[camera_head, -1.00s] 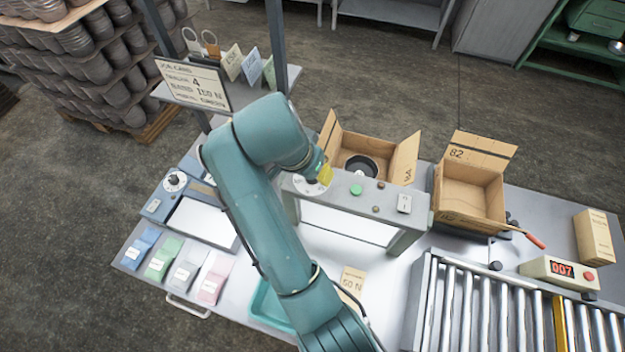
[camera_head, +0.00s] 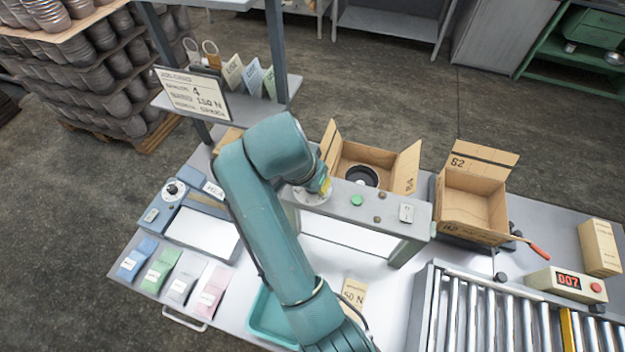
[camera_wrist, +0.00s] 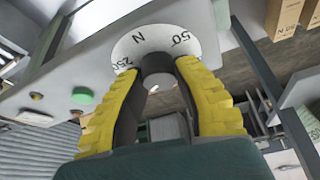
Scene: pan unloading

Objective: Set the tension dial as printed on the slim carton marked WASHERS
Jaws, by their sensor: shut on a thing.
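The tension dial (camera_wrist: 165,45) is a white disc with a dark knob (camera_wrist: 158,65), on the grey frame; "N", "50" and what looks like "250" show on it. In the wrist view my gripper (camera_wrist: 158,80) has its yellow-padded fingers on both sides of the knob, shut on it. The knob's pointer is hidden. In the head view the gripper (camera_head: 323,184) is at the dial (camera_head: 311,197), partly covering it. Tan cartons printed with N values show at the wrist view's upper right (camera_wrist: 283,18). I cannot read WASHERS on any carton.
A tan item marked "50 N" (camera_head: 353,292) lies near the teal tray (camera_head: 262,318), beside my arm. A green button (camera_head: 356,200) sits on the frame right of the dial. Open boxes (camera_head: 472,195) stand behind. A second dial (camera_head: 173,190) is at left.

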